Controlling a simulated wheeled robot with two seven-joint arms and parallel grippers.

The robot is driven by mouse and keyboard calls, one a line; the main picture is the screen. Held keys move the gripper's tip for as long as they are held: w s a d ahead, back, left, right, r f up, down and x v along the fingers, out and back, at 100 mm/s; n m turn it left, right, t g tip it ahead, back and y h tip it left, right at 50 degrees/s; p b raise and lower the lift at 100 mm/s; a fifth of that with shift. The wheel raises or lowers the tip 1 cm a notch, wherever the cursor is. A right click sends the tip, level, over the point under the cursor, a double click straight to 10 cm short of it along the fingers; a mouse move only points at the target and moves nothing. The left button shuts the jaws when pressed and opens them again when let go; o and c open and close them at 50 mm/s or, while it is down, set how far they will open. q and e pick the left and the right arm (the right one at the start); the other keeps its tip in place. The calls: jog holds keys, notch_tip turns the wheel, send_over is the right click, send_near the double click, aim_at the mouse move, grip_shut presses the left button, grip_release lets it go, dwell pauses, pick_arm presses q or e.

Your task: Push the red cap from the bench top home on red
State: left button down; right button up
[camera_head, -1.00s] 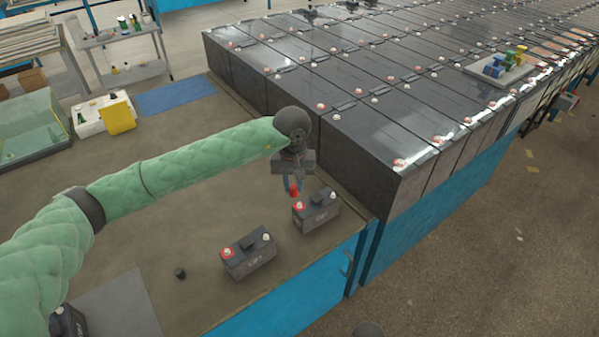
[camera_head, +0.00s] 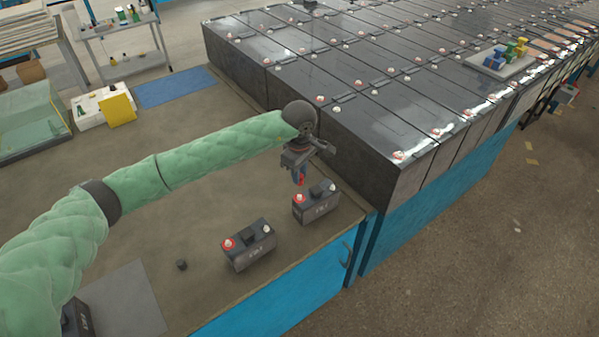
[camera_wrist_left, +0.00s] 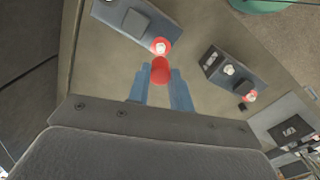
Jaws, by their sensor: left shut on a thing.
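My left gripper (camera_head: 299,176) is shut on the red cap (camera_wrist_left: 160,70), held between its blue fingertips. In the head view the cap shows as a small red patch just above the right-hand battery (camera_head: 316,205) on the bench top. That battery has a red-ringed terminal (camera_head: 299,198) at its left end and a pale terminal at its right end. In the left wrist view the cap appears right beside this red-ringed terminal (camera_wrist_left: 161,46), which is bare. A gap seems to remain between them in the head view. My right gripper is out of view.
A second small battery (camera_head: 250,248), with its own red-ringed terminal, stands nearer on the bench. A black cap (camera_head: 181,265) lies left of it. A third battery (camera_head: 77,320) is partly hidden at lower left. Rows of large black batteries (camera_head: 350,140) stand behind. Open bench lies left.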

pick_arm(q)
send_over(300, 195)
jog(key=shift+s+a+f, duration=0.1)
jog(key=shift+f, duration=2.15)
jog(key=shift+r+b, duration=0.1)
jog(key=shift+b, duration=1)
jog(key=shift+f+b, duration=1)
jog(key=shift+b, duration=0.7)
dwell(1.0)
jog(key=shift+f+b, duration=0.5)
dwell(0.9)
jog(key=c, duration=1.2)
grip_release()
